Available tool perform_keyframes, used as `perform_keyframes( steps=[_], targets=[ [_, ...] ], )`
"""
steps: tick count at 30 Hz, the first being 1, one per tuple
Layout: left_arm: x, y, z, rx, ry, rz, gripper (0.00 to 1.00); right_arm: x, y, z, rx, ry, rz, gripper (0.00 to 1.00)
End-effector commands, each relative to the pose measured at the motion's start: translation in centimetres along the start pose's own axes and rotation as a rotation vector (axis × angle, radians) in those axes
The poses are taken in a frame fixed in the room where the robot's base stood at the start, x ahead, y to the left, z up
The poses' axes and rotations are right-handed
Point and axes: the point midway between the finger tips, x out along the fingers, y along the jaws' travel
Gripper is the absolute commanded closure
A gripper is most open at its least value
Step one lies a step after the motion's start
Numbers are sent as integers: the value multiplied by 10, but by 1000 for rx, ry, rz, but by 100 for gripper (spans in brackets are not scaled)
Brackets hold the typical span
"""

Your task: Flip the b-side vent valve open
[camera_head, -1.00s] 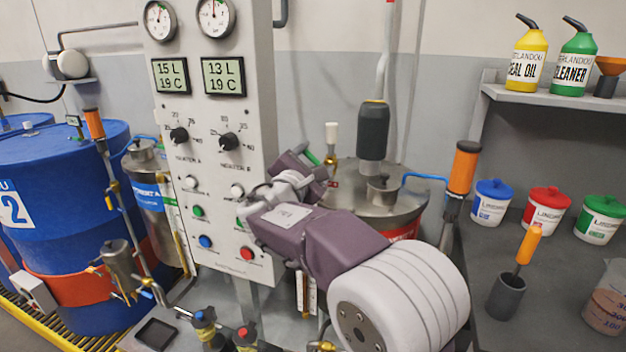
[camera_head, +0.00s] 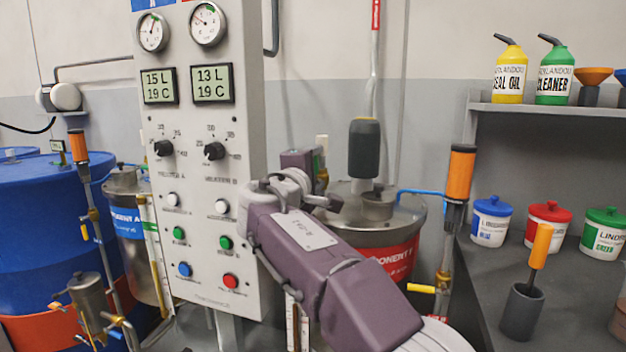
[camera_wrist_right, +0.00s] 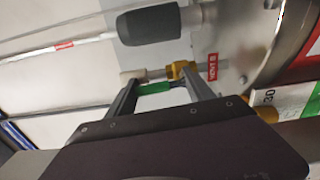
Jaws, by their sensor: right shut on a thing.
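The b-side vent valve shows in the right wrist view as a brass body (camera_wrist_right: 178,71) on a thin pipe, with a red VENT B tag (camera_wrist_right: 213,67) beside it. Its green lever (camera_wrist_right: 154,88) lies across between the fingertips of my right gripper (camera_wrist_right: 157,84), which is shut on it. In the head view my right arm reaches in from the bottom right, and its purple wrist hides the fingers and most of the valve. The steel b-side vessel (camera_head: 400,215) stands behind the arm. My left gripper is not in view.
The control panel (camera_head: 190,130) with gauges and buttons stands close left of my wrist. A dark grey cylinder (camera_head: 363,148) on a pipe rises above the vessel and shows near the fingers in the wrist view (camera_wrist_right: 148,24). An orange-handled fitting (camera_head: 461,175) stands right of the vessel.

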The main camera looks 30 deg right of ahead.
Motion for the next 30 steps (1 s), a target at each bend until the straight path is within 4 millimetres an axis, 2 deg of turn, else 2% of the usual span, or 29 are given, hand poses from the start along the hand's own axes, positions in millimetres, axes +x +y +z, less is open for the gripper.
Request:
perform_keyframes(
  steps=[6, 22, 23, 24, 25, 30],
  targets=[
    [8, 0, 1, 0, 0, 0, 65, 0, -2, 2, 58, -2, -3, 79],
    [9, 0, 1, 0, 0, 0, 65, 0, -2, 3, 79, -2, -3, 79],
    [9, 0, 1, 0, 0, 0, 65, 0, -2, 3, 79, -2, -3, 33],
    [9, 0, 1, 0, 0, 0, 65, 0, -1, 3, 78, -2, -3, 22],
    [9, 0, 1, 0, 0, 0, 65, 0, -1, 3, 78, -2, -3, 17],
    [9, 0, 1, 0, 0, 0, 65, 0, -1, 3, 77, -1, -2, 17]
  ],
)
